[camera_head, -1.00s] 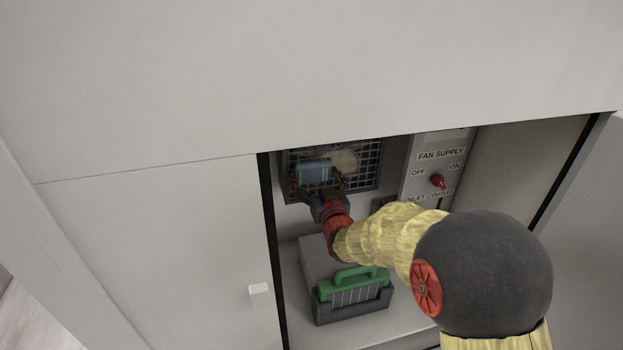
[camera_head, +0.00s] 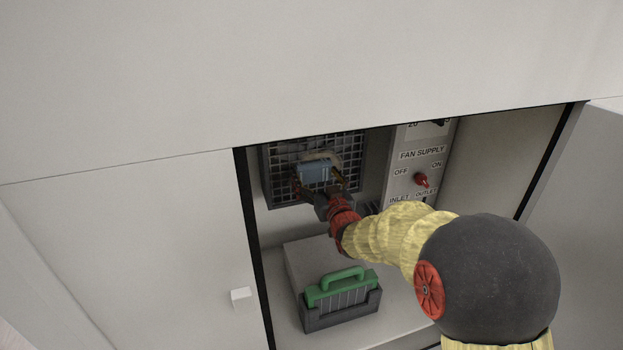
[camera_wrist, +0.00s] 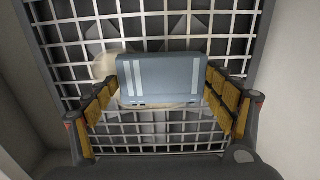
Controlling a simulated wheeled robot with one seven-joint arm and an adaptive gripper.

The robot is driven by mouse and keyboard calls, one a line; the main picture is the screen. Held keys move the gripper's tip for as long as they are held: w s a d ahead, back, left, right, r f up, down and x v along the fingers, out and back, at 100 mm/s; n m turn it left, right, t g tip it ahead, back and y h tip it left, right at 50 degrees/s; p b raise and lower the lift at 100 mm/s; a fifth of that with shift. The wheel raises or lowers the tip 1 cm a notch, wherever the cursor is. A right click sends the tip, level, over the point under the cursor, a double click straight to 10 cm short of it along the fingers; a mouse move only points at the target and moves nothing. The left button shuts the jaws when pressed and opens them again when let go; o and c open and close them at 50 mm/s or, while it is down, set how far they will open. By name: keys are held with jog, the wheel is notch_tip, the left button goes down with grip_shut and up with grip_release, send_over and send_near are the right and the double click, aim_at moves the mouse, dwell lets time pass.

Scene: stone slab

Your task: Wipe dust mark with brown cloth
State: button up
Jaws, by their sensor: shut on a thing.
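The wrist view shows the block (camera_wrist: 160,80) between my two yellow-padded fingers (camera_wrist: 166,92). A beige dust mark (camera_head: 324,158) shows on the grille behind the block, past its top and right edges. In the wrist view a beige patch (camera_wrist: 104,64) shows at the block's left, with a thin beige strip below it. Most of it is hidden by the block. I cannot tell whether block and grille touch. No brown cloth is recognisable.
The grille (camera_head: 356,143) is at the back of an open cabinet recess. A fan supply panel (camera_head: 396,170) with a red switch (camera_head: 421,180) stands to its right. A green-handled tool in a grey holder (camera_head: 340,314) sits below. A closed door (camera_head: 120,250) bounds the left.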

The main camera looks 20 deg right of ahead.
aim_at(343, 164)
jog(key=shift+d+b, duration=0.8)
jog(key=shift+d, duration=4.3)
jog(key=shift+a, duration=0.1)
